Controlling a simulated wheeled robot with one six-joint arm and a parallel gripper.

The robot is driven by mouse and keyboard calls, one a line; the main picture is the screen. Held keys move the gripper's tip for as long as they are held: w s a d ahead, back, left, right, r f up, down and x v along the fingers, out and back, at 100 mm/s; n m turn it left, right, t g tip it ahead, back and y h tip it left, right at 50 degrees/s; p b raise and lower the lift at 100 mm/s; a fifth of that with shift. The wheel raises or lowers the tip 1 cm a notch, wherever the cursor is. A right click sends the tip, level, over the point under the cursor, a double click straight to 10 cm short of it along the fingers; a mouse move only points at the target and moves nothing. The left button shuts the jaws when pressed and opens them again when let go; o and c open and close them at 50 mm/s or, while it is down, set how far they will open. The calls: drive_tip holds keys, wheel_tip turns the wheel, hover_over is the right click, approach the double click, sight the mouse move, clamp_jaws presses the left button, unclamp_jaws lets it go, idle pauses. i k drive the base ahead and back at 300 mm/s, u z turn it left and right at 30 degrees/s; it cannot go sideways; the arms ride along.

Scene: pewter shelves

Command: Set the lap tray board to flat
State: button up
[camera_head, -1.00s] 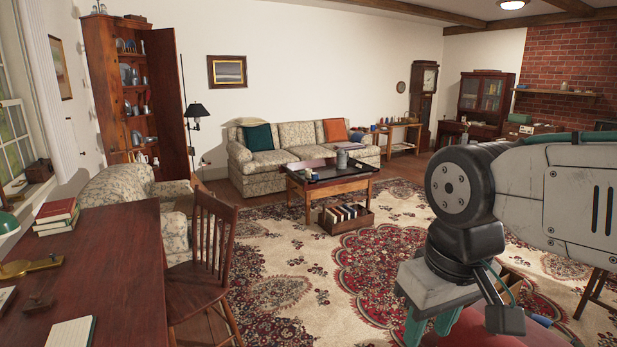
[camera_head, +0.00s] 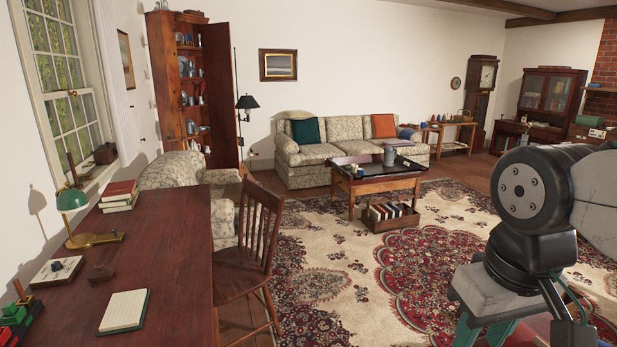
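I cannot make out a lap tray board for certain in this view. Whether this is the lap tray cannot be told at this distance.
A dark red desk (camera_head: 170,250) with books and a notepad (camera_head: 124,311) fills the near left. A wooden chair (camera_head: 250,250) stands against its right side. A patterned rug (camera_head: 340,265) covers open floor beyond. A box of books (camera_head: 390,217) sits by the coffee table.

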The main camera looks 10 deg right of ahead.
sight(243, 168)
drive_tip(key=z, duration=0.2)
drive_tip(key=i, duration=6)
drive_tip(key=u, duration=1.15)
